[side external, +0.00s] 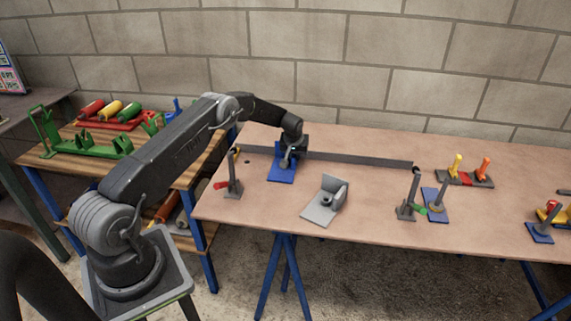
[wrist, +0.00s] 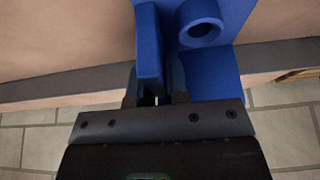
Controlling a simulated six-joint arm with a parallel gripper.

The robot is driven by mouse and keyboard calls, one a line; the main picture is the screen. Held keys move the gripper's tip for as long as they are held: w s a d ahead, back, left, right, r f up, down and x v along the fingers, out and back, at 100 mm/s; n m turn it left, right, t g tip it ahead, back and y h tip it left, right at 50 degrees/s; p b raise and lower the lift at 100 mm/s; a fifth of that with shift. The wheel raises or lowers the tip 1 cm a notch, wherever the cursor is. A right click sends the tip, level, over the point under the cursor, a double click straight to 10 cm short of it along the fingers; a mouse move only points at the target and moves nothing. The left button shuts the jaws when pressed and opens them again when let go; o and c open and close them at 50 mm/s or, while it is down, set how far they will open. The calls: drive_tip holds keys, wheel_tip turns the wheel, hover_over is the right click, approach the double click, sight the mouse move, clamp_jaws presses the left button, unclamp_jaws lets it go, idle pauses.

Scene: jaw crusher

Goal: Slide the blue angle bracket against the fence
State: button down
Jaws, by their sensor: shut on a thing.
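The blue angle bracket (side external: 281,173) lies on the table at the fence's left part. In the wrist view the bracket (wrist: 215,72) shows an upright flange and a round hollow boss. My gripper (side external: 289,160) is shut on the upright flange; in the wrist view its fingers (wrist: 155,88) are on both sides of it. The fence (side external: 360,159) is a long dark bar along the back of the table. It also shows in the wrist view (wrist: 65,84), where the bracket overlaps its line. Whether they touch cannot be told, as my gripper and the bracket hide that place.
A grey angle bracket (side external: 325,202) lies on the open table to the front right. Upright clamps stand at left (side external: 232,178) and right (side external: 411,196). A blue-based piece (side external: 436,205) is beside the right clamp. A block wall (side external: 370,80) rises behind the table.

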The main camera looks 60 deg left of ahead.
drive_tip(key=shift+a+r, duration=0.15)
drive_tip(key=shift+r, duration=0.1)
drive_tip(key=shift+s+a, duration=4.3)
drive_tip(key=shift+w+a, duration=0.2)
drive_tip(key=shift+a, duration=0.05)
drive_tip(key=shift+s+a, duration=0.7)
drive_tip(key=shift+a, duration=0.1)
drive_tip(key=c, duration=1.1)
unclamp_jaws()
drive_tip(key=shift+o, duration=0.3)
drive_tip(key=shift+s, duration=0.1)
